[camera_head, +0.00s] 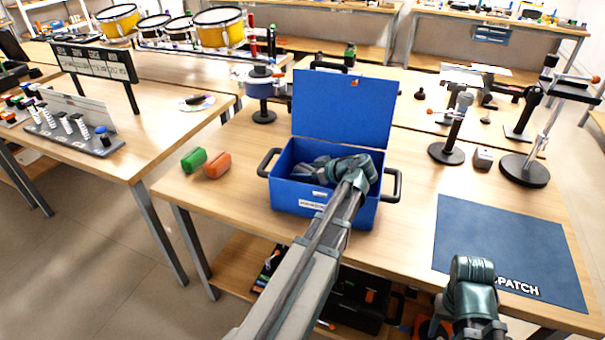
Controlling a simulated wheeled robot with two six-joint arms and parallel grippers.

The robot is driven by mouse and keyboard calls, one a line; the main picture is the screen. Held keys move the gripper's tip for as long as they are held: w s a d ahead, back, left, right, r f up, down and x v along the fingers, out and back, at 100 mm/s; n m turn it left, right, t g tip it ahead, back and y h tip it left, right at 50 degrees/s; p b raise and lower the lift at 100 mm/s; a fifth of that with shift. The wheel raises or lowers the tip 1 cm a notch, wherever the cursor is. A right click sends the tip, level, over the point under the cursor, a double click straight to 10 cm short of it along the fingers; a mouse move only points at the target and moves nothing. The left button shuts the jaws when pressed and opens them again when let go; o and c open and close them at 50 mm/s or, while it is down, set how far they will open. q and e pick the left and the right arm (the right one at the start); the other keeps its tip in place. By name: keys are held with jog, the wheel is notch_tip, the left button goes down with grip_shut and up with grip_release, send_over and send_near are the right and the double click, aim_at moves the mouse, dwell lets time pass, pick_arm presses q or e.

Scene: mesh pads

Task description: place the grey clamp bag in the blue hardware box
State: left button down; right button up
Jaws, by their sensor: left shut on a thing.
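The blue hardware box (315,197) stands on the wooden table with its lid (343,108) raised open at the back. My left gripper (318,170) reaches over the front right of the box, and its fingers are down inside the opening. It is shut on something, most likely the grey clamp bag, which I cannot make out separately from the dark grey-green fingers. My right gripper (473,268) is at the lower right, over the front edge of the blue mat. Its jaw gap does not show clearly.
Green (194,160) and orange (217,165) rounded items lie left of the box. A blue mat (505,240) covers the right front. Behind it are stands with round black bases (524,171) and a small grey block (483,158). The table between the box and mat is clear.

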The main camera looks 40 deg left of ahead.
pick_arm(q)
jog(key=shift+f+b, duration=0.55)
jog(key=shift+f, duration=0.05)
jog(key=shift+c, duration=0.6)
grip_release()
jog(key=shift+r+p, duration=0.3)
jog(key=shift+p, duration=0.05)
jog(key=p+v, duration=0.2)
jog(key=v, duration=0.1)
jog(key=p+v, duration=0.2)
jog(key=v, duration=0.2)
jog(key=shift+a+r, duration=0.2)
jog(key=shift+r, duration=0.1)
jog(key=shift+d+r, duration=0.1)
jog(key=shift+d, duration=0.4)
jog(key=shift+r, duration=0.15)
